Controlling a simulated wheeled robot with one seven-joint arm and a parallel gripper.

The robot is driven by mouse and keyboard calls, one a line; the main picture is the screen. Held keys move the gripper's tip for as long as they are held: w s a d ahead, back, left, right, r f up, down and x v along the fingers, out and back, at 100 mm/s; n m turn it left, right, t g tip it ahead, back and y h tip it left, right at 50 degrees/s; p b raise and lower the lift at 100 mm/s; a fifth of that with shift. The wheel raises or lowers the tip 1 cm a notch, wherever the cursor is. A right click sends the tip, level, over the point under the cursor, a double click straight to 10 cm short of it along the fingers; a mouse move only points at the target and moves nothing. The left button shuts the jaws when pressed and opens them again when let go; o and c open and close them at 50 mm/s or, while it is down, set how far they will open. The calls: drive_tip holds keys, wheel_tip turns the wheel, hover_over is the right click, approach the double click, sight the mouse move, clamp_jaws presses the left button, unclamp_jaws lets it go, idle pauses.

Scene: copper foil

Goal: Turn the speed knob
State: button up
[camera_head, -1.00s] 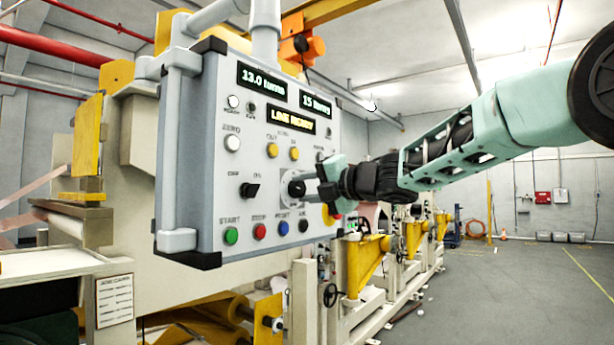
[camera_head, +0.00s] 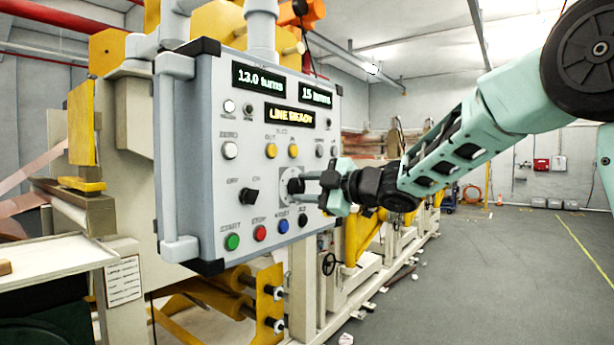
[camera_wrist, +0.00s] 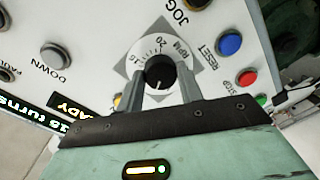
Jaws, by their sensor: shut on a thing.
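The speed knob (camera_wrist: 159,72) is a round black knob on a white dial marked RPM, with a white pointer line, in the wrist view. In the head view the knob (camera_head: 294,186) sits on the right part of the grey control panel (camera_head: 200,185). My gripper (camera_head: 308,186) reaches in from the right and meets the panel at the knob. In the wrist view my gripper (camera_wrist: 160,85) has one finger on each side of the knob, shut on it. The fingers hide part of the dial's lower scale.
Green start (camera_head: 232,241), red stop (camera_head: 260,233) and blue reset (camera_head: 284,226) buttons lie below the knob. A black off/on switch (camera_head: 250,196) is to its left. Open floor (camera_head: 500,280) lies to the right.

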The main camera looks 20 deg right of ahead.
drive_tip(key=m+p, duration=0.3)
drive_tip(key=m, duration=0.1)
drive_tip(key=shift+f+m+y, duration=0.1)
drive_tip(key=shift+m+y, duration=0.2)
idle(0.3)
drive_tip(key=o, duration=1)
drive_tip(key=shift+d, duration=0.1)
drive_tip(key=b+v, duration=0.4)
drive_tip(key=v, duration=1.3)
drive_tip(key=shift+s+d+b, duration=0.15)
drive_tip(key=shift+b, duration=0.2)
